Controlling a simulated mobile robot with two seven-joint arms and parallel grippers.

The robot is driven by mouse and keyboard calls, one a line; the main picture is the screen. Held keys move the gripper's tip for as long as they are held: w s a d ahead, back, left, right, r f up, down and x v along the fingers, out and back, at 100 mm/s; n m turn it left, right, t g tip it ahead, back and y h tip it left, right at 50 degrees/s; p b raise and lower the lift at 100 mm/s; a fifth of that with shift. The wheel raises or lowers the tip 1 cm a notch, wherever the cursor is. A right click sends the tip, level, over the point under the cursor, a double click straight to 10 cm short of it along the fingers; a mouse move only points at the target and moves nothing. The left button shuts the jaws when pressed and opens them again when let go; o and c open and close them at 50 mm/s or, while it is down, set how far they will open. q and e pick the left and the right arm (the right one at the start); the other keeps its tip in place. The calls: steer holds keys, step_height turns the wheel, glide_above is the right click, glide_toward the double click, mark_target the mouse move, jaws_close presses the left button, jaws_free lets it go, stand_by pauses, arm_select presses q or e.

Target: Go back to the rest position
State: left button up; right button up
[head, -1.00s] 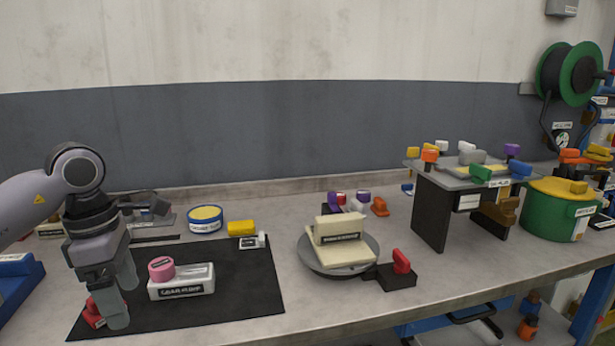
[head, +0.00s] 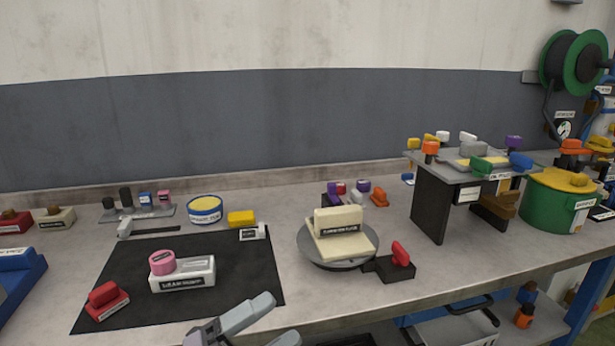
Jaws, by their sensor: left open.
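My left gripper (head: 262,325) shows at the bottom edge of the head view, just in front of the black mat (head: 230,300). Its fingers are apart and nothing is between them. The rest of the left arm is mostly below the frame. My right gripper is not in view. A round grey turntable (head: 314,259) stands right of the mat. It bears a cream block with a label (head: 340,222) on a cream base plate. A black base with a red handle (head: 401,254) adjoins the turntable at its right.
On the mat are a white labelled block with a pink knob (head: 183,276) and a red block (head: 106,300). A blue and yellow tin (head: 205,210) stands behind. A grey raised stand (head: 430,200) and a green pot (head: 550,208) are at the right. The front table strip is fairly clear.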

arm_select(q)
steer(key=a+f+n+t+y, duration=0.85)
steer(key=f+n+y, duration=0.45)
steer(key=n, duration=0.6)
steer(key=s+a+f+n+g+y, duration=0.2)
steer(key=s+a+f+n+g, duration=0.1)
steer(key=s+f, duration=0.4)
steer(key=s+a+f+n+g+y+p, duration=0.1)
steer(key=s+a+f+n+g+y, duration=0.2)
steer(key=s+f+n+g, duration=0.1)
step_height(320, 180, down, 4)
steer(key=s+n, duration=0.1)
steer(key=s, duration=0.1)
steer(key=shift+s+a+r+n, duration=0.2)
steer(key=shift+s+a+n, duration=0.1)
steer(key=shift+s, duration=0.1)
